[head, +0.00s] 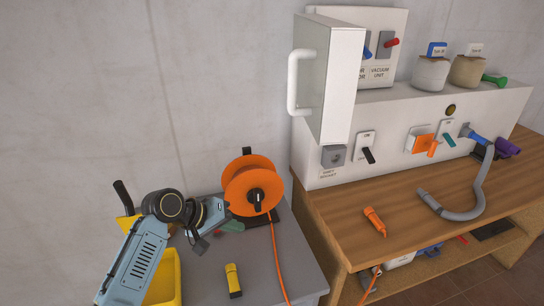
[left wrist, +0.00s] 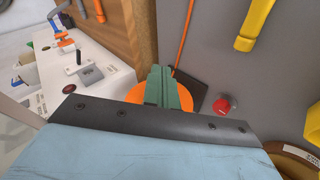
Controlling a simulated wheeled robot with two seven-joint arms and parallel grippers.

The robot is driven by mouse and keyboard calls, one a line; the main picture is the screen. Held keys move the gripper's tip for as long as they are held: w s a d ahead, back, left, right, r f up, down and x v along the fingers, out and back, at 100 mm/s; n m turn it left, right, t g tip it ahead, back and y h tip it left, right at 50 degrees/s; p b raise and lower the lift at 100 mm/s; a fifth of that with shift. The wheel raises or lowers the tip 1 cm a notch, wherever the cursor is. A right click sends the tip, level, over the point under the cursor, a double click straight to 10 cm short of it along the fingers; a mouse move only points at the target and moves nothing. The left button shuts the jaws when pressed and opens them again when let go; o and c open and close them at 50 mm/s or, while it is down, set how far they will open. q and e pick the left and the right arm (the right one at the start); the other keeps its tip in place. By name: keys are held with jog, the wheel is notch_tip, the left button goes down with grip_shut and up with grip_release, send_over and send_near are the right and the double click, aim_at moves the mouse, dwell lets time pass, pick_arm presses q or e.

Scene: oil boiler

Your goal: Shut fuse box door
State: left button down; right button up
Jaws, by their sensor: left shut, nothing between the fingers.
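The fuse box door (head: 342,85) is a pale panel with a white bar handle (head: 295,80) on its left side. It stands swung out from the white fuse box (head: 383,66) on top of the white wall unit, and the inside of the box shows to its right. My left gripper (head: 231,226) is low and left of the door, well apart from the handle, beside the orange reel. Its green fingers are together and empty in the left wrist view (left wrist: 166,88). My right gripper is in neither view.
The orange cable reel (head: 252,184) stands on the grey table, close to my left gripper. A yellow flashlight (head: 233,280) lies in front. The wooden bench (head: 335,225) at right holds an orange flashlight (head: 375,220) and a grey hose (head: 465,213). Open air lies left of the door.

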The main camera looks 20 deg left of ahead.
pick_arm(q)
jog(key=w+a+r+n+t+h, duration=0.1)
jog(key=w+a+r+h, duration=0.15)
jog(key=r, duration=0.85)
jog(key=w+a+r+n+t+h, duration=0.1)
jog(key=w+a+r+t+h, duration=0.15)
jog(key=r, duration=0.85)
jog(key=w+a+r+n+h, duration=0.1)
jog(key=w+r+h, duration=0.25)
jog(key=r, duration=0.75)
jog(key=s+d+p+x, duration=0.1)
jog(key=p+x, duration=0.3)
jog(key=x, duration=0.8)
jog(key=shift+s+d+f, duration=0.35)
jog(key=shift+d+f, duration=0.1)
jog(key=shift+y, duration=0.25)
